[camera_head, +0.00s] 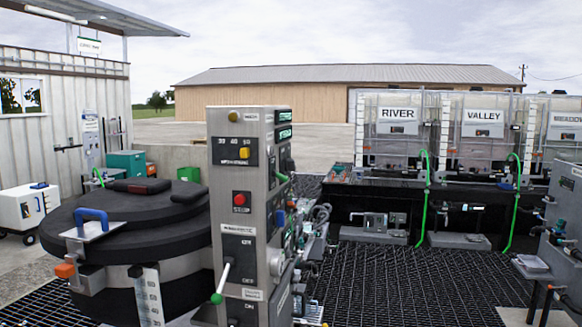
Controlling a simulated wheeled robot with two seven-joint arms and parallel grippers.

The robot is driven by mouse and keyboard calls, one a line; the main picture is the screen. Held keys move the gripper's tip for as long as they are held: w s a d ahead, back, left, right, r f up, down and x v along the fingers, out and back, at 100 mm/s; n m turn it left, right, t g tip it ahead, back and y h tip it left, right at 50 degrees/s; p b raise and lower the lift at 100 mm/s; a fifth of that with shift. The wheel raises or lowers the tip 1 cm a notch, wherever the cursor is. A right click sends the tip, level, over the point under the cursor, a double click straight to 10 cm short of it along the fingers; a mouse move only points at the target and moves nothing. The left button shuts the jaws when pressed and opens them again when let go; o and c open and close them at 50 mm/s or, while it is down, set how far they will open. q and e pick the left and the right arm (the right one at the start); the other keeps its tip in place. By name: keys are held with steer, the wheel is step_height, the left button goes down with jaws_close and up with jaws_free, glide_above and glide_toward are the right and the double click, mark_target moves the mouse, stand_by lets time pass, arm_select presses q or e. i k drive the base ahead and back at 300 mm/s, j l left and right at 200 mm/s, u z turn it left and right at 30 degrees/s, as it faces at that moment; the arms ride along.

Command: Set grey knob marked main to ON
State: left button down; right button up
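A grey steel control cabinet (230,180) stands upright just left of centre. On its front, a black plate has an OFF-like mark at the top and an ON-like mark near the bottom. A light lever with a green ball end (217,298) points down across this plate. A pale grey round knob (277,262) sits on the cabinet's right side, low down. I cannot read which control is marked main, nor the grey knob's setting. Neither of my grippers is in view.
The cabinet also carries a red button (239,199), a yellow knob (244,153) and a blue control (280,218). A dark round lidded vessel (125,225) stands close on its left. Clear totes marked RIVER (397,135) and VALLEY (482,135) stand behind right. Dark grating (410,285) lies open at right.

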mark_target(289, 164)
steer(key=z, duration=0.85)
steer(key=i, duration=0.7)
steer(key=i+l+u, duration=0.15)
steer(key=i, duration=0.55)
steer(key=i+l, duration=0.1)
steer(key=i, duration=0.6)
steer(key=u, duration=0.05)
